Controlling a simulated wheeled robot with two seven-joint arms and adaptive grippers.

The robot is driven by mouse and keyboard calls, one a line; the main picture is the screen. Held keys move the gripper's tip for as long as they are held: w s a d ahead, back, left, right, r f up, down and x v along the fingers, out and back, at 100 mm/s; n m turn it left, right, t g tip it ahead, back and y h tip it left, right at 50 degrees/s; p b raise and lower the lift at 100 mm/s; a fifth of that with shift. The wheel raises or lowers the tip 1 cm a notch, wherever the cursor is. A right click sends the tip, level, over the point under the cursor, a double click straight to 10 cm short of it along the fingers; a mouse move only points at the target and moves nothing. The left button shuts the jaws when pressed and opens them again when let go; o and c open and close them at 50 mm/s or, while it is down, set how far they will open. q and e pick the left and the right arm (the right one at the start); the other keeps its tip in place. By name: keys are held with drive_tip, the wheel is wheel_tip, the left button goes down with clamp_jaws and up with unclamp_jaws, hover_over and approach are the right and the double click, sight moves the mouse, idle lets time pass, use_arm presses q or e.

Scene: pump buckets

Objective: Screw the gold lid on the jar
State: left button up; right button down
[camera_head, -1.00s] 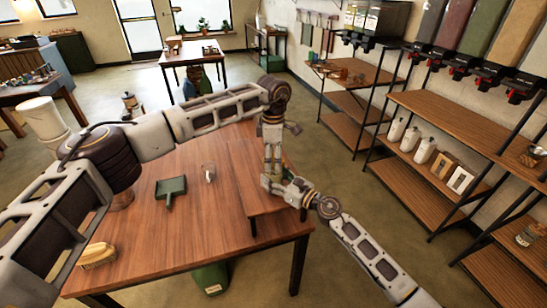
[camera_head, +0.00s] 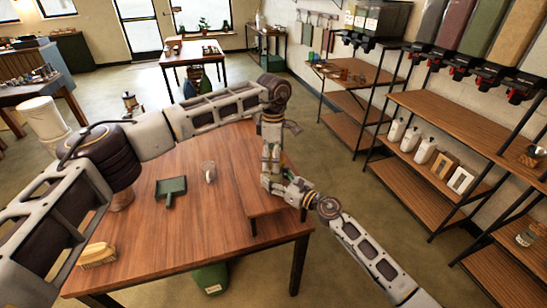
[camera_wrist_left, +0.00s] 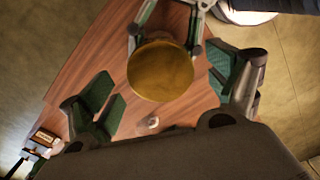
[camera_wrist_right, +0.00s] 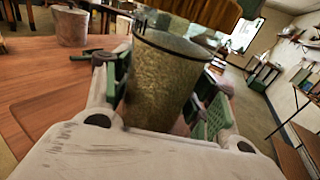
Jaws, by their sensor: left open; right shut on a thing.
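The gold lid (camera_wrist_left: 160,70) shows as a round disc in the left wrist view, between the spread green-padded fingers of my left gripper (camera_wrist_left: 168,93), which is open. A jar (camera_wrist_right: 163,78) with gold-brown contents stands upright between the green pads of my right gripper (camera_wrist_right: 160,92), which is shut on it. A brown-gold shape cut off by the top edge is above the jar in the right wrist view; I cannot tell if it touches the rim. In the head view, my right gripper (camera_head: 285,188) meets the left one over the table, and they hide the jar and lid.
The wooden table (camera_head: 170,235) bears a green dustpan (camera_head: 170,190), a clear mug (camera_head: 209,172) and a brush (camera_head: 97,254). A raised wooden board (camera_head: 255,190) is at its right side. Shelves (camera_head: 430,120) with white bottles stand to the right. The table's front middle is clear.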

use_arm(q)
wheel_tip(320, 180, up, 12)
drive_tip(key=shift+f, duration=0.2)
idle(0.4)
use_arm(e)
drive_tip(key=shift+c, duration=2)
unclamp_jaws()
drive_tip(key=shift+s+d, duration=0.1)
drive_tip(key=shift+d, duration=0.05)
drive_tip(key=v, duration=1.1)
drive_tip(key=shift+s+d, duration=0.25)
